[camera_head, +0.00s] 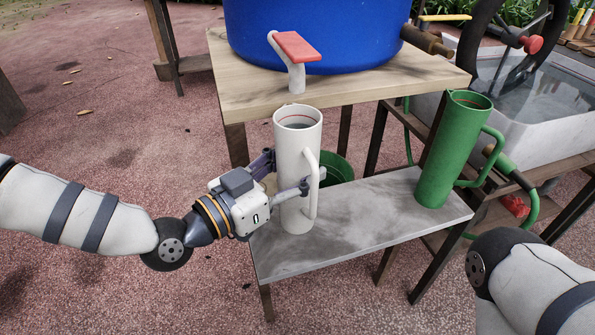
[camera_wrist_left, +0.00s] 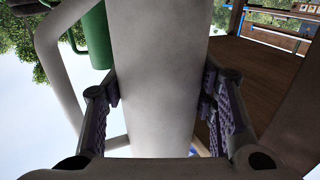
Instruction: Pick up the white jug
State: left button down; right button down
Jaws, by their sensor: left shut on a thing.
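The white jug (camera_head: 293,165) is a tall, upright cylinder with a handle on its right side. Its base is at the left part of the grey bench top (camera_head: 358,222); I cannot tell if it touches. My left gripper (camera_head: 290,178) is shut around the jug's body from the left. In the left wrist view the jug (camera_wrist_left: 160,80) fills the middle, between the two finger pads, with its handle at the left. Only part of my right arm shows at the lower right; its gripper is out of view.
A green jug (camera_head: 446,150) stands at the bench's right end. Behind, a wooden table (camera_head: 350,88) carries a blue barrel (camera_head: 310,40) with a red-handled tap (camera_head: 297,47) just above the white jug. A green bucket (camera_head: 337,170) sits behind the bench. Open ground lies left.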

pick_arm(q)
jog(key=shift+r, duration=0.2)
jog(key=shift+r, duration=0.75)
jog(key=shift+s+a+f, duration=0.1)
jog(key=shift+s+a, duration=0.25)
jog(key=shift+a, duration=0.05)
jog(key=p+v, duration=0.2)
jog(key=v, duration=1.5)
jog(key=shift+d, duration=0.1)
